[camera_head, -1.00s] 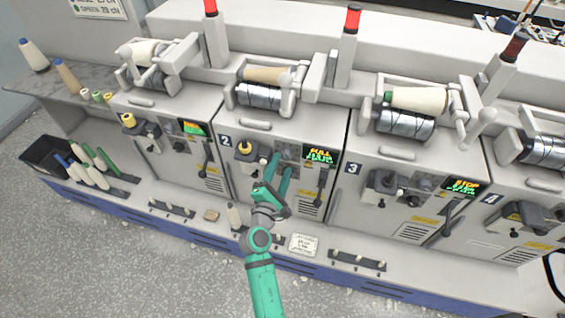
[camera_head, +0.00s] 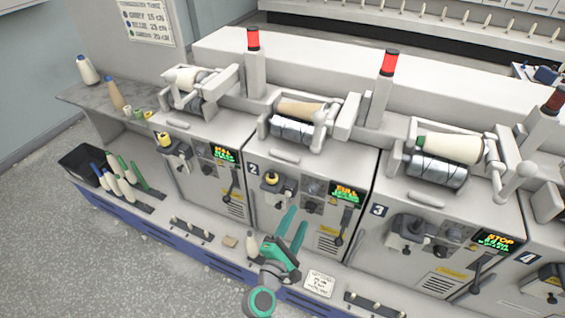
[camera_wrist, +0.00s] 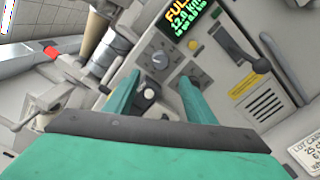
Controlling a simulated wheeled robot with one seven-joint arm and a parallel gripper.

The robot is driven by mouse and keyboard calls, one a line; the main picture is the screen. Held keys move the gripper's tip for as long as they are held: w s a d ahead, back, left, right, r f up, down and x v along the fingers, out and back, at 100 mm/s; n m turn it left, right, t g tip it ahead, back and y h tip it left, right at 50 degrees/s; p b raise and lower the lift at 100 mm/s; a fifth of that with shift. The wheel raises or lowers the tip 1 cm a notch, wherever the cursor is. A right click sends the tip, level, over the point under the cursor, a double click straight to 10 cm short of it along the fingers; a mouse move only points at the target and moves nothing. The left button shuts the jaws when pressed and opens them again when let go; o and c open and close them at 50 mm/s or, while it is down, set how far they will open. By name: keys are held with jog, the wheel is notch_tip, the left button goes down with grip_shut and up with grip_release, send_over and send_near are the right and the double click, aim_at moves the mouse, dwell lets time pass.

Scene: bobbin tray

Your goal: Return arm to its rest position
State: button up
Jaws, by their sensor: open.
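My gripper (camera_head: 291,228) is green, open and empty. In the head view it stands in front of the lower part of machine unit 2 (camera_head: 262,212), pointing up toward its panel. In the wrist view the two fingers (camera_wrist: 152,92) are apart, with a dark knob and the grey panel showing between them. The unit's display (camera_wrist: 184,18) reads FULL, and a dark lever (camera_wrist: 238,50) is to its right. My forearm is mostly out of view below the gripper.
Unit 3 (camera_head: 445,262) stands to the right with a STOP display. A ledge along the front bears a white card (camera_head: 319,283), a cream bobbin (camera_head: 251,245) and peg strips (camera_head: 191,230). A black bin (camera_head: 85,165) is at the left. The floor (camera_head: 100,265) in front is clear.

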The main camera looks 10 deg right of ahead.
jog(key=s+a+f+m+y, duration=0.3)
jog(key=s+a+f+y, duration=0.15)
jog(key=s, duration=0.45)
jog(key=s+a+f+m+y, duration=0.3)
jog(key=s+a+f, duration=0.2)
jog(key=s, duration=0.5)
jog(key=s+a+r+m+y, duration=0.1)
jog(key=s+r+m, duration=0.3)
jog(key=s, duration=0.4)
jog(key=s+a+r+m+y, duration=0.1)
jog(key=s+a+r+m, duration=0.1)
jog(key=s+r+m, duration=0.3)
jog(key=s+m, duration=0.2)
jog(key=s, duration=0.2)
jog(key=shift+a+r, duration=0.15)
jog(key=shift+a, duration=0.15)
jog(key=shift+y, duration=0.25)
